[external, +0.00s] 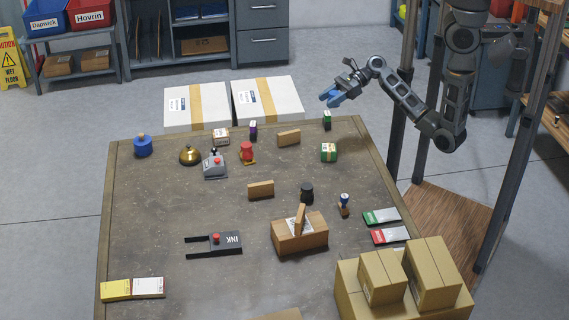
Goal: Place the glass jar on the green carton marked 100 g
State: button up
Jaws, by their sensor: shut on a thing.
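My gripper (333,97) has blue fingers and hangs above the floor just beyond the table's back edge. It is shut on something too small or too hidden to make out. A green carton (329,153) with a pale label stands on the back right of the table. A smaller, narrow green box (327,121) stands behind it, near the back edge. Their markings are too small to read. A dark, jar-like thing with a black top (307,192) stands at centre right; I cannot tell whether it is the glass jar.
Brown boxes (380,276) fill the front right corner. White cartons (267,97) stand behind the table. The left middle is clear.

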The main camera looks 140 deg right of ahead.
send_over(325, 148)
jog(key=f, duration=0.6)
jog(key=shift+w+f, duration=0.2)
jog(key=shift+f, duration=0.05)
jog(key=shift+f+b, duration=0.4)
jog(key=shift+f, duration=1.55)
jog(key=o, duration=1.1)
jog(key=shift+f, duration=0.1)
jog(key=shift+o, duration=0.2)
jog(key=shift+s+a+r, duration=0.1)
jog(key=shift+s+r, duration=0.05)
jog(key=shift+r, duration=0.05)
jog(key=v, duration=1.1)
jog(key=shift+s+a, duration=0.2)
jog(key=shift+s, duration=0.05)
